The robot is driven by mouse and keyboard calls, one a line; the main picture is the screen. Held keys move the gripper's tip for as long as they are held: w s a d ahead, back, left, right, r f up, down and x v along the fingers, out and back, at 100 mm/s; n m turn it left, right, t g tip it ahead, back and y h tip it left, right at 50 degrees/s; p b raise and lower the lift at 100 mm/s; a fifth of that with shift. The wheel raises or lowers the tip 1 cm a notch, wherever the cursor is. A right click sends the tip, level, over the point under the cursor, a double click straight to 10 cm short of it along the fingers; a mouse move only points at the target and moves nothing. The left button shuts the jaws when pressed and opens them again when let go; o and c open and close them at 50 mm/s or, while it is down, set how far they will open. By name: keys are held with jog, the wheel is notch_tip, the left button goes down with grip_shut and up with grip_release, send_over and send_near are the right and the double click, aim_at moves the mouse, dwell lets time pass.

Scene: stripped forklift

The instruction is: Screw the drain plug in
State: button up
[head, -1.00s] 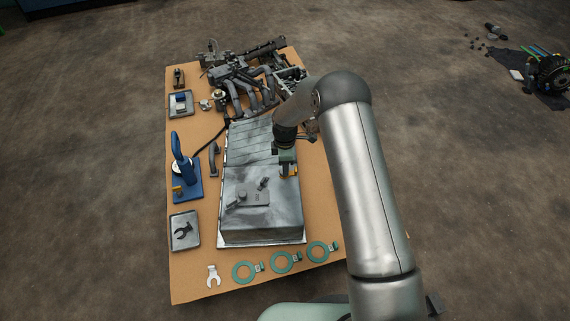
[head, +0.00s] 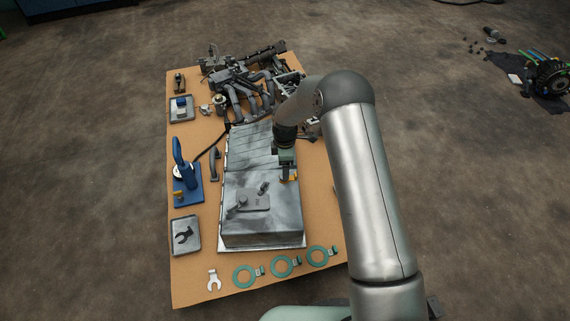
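A grey metal pan (head: 285,212) lies upside down on the tan board, with a stepped, ribbed far part. On its top is a raised plate (head: 252,203) with a small round dark part (head: 242,201) at its left and another small dark part (head: 263,188) at its far right. I cannot tell which of these, if either, is the drain plug. My gripper (head: 289,178), with orange-yellow at its tip, hangs over the pan's right side, right of the plate. Its fingers are too small to show whether they are apart or hold anything.
The tan board (head: 205,285) carries a blue hand tool (head: 187,180) at left, a tray (head: 185,234) with a dark part, several green rings (head: 282,266) and a wrench-like piece (head: 214,279) in front. A dark manifold assembly (head: 240,88) crowds the far end.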

notch_tip(320, 180, up, 16)
jog(key=p, duration=0.5)
jog(key=shift+r, duration=0.25)
jog(key=s+d+r+m+p, duration=0.3)
jog(key=s+r+p, duration=0.15)
jog(key=r, duration=0.45)
jog(key=s+d+r+m+p, duration=0.25)
jog(key=s+r+p, duration=0.2)
jog(key=r, duration=0.55)
jog(key=s+d+r+m+p, duration=0.2)
jog(key=s+d+r+p, duration=0.3)
jog(key=r, duration=0.4)
jog(key=s+d+r+m+p, duration=0.3)
jog(key=s+r+m+p, duration=0.2)
jog(key=s+r+p, duration=0.3)
jog(key=s+d+r+m+p, duration=0.2)
jog(key=s+r+m+p, duration=0.4)
jog(key=s, duration=0.7)
notch_tip(320, 180, up, 4)
jog(key=shift+s+d+r+p, duration=0.15)
jog(key=shift+s+d+p, duration=0.2)
jog(key=shift+p, duration=0.6)
